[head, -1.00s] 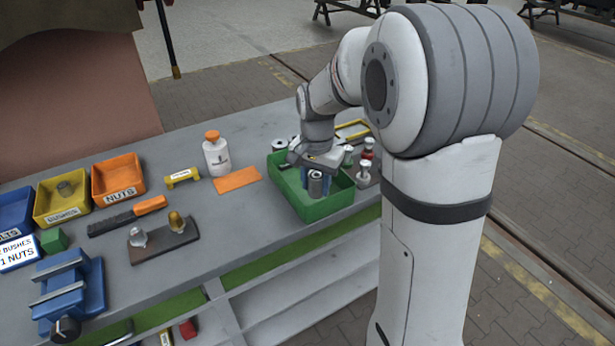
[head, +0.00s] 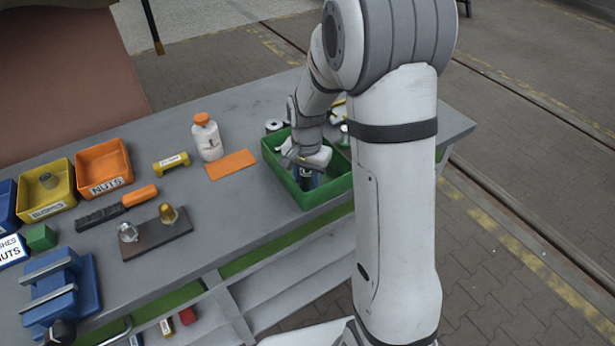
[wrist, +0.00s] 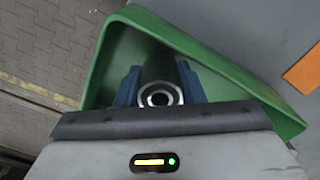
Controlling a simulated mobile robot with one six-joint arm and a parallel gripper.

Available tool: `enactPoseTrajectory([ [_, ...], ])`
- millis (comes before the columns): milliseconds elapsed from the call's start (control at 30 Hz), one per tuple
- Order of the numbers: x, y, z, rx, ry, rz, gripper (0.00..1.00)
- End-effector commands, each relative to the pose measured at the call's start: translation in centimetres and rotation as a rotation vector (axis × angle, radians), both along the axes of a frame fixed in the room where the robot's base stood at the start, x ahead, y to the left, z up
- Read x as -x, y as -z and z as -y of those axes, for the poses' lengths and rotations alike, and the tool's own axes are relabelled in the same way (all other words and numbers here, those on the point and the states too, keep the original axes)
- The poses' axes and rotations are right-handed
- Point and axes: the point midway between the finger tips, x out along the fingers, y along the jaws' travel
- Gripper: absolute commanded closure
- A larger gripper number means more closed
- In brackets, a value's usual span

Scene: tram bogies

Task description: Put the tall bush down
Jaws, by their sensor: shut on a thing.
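The tall bush (wrist: 160,95) is a dark grey cylinder with a bright ring end and a dark bore, seen end-on in the wrist view. My gripper (wrist: 160,88) has its blue fingers closed on both sides of it. In the head view my gripper (head: 306,178) points down inside the green tray (head: 327,192), and the bush is mostly hidden there. The tray's green walls (wrist: 225,72) surround the fingers in the wrist view. Whether the bush touches the tray floor cannot be told.
An orange mat (head: 230,164) and a white bottle (head: 207,138) stand left of the tray. A yellow bin (head: 47,205) labelled BUSHES holds a grey part. An orange bin (head: 104,168) is labelled NUTS. A blue vise (head: 62,290) is at the front left.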

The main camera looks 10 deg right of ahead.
Motion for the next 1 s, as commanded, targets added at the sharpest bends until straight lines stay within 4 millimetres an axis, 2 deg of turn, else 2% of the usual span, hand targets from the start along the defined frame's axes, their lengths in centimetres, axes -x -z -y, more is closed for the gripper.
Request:
enactPoseTrajectory([
  [100, 0.02, 0.69, 0.04, 0.000, 0.001, 0.000, 0.96],
  [433, -0.02, 1.13, 0.09, 0.000, 0.002, 0.001, 0.96],
  [467, 0.00, 1.00, 0.09, 0.001, 0.002, 0.001, 0.62],
  [500, 0.00, 0.97, 0.10, 0.000, 0.002, 0.000, 0.59],
  [700, 0.01, 0.95, 0.12, 0.000, 0.002, 0.000, 0.43],
  [1000, 0.00, 0.57, 0.16, 0.001, 0.003, 0.001, 0.43],
])
